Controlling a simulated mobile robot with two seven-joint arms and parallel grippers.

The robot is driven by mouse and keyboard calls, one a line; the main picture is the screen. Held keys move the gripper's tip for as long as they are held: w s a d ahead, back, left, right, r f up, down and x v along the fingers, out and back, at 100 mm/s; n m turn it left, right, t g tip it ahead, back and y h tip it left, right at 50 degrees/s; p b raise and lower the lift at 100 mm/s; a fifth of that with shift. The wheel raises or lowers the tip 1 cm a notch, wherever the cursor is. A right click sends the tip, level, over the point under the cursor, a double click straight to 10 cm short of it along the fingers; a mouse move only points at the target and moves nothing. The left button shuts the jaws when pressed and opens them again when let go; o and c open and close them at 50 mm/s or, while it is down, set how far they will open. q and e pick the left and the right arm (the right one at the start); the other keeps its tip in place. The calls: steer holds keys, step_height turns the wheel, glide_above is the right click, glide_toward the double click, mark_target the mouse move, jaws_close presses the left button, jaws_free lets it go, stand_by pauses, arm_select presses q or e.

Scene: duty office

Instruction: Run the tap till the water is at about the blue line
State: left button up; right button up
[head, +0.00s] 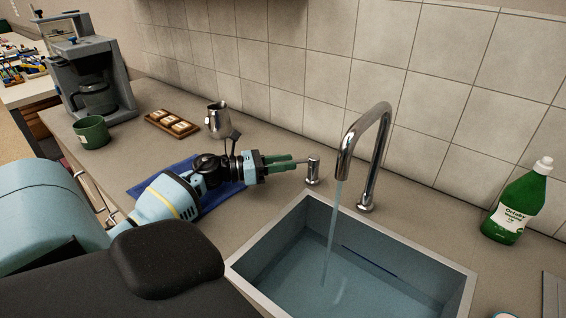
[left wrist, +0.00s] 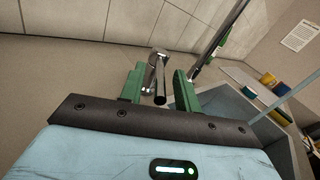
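The chrome tap (head: 367,135) is running, and a stream of water (head: 331,232) falls into the sink (head: 460,290). Water (head: 325,290) covers the sink's floor. The dark blue line (head: 370,262) shows on the sink's back wall, close above the water's edge; the exact gap is hard to tell. My left gripper (head: 299,162) is at the tap's lever post (head: 313,172), left of the spout. In the left wrist view its green fingers (left wrist: 159,88) stand apart, with the chrome lever (left wrist: 160,92) between their tips. My right gripper is not in view.
A steel jug (head: 217,120), a wooden tray (head: 158,118) of small items, a green mug (head: 92,132) and a coffee machine (head: 95,80) stand left. A blue cloth (head: 226,192) lies under my left arm. A green soap bottle (head: 516,205) stands right of the sink.

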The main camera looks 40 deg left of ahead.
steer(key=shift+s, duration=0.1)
arm_select(q)
steer(key=shift+c, duration=0.2)
jaws_close()
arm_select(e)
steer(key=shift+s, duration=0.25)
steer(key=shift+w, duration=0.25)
